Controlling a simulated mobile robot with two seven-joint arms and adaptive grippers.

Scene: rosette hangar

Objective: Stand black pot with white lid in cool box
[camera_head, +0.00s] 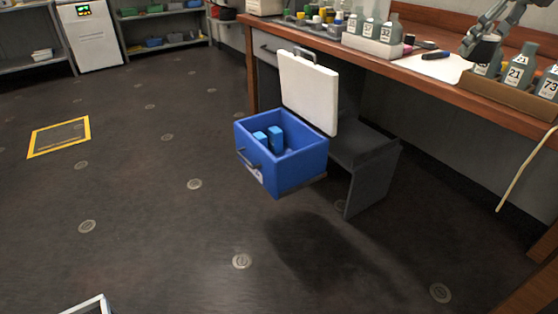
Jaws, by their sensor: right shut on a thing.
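The cool box (308,158) is blue, with its white lid (308,92) standing open at the back. Two light blue blocks (276,140) stand inside it, with bare room around them. My right gripper (484,44) is at the upper right, over the workbench, and is shut on a small black pot (487,50). The pot's white lid cannot be made out; the fingers cover part of the pot. The gripper is well to the right of the cool box and higher. My left gripper is not in view.
The cool box rests on a low dark stand (365,150) before the wooden workbench (425,78). Grey numbered bottles stand in a white tray (372,46) and a brown tray (500,94). Small pots sit at the bench's back left. The floor (150,230) is largely clear.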

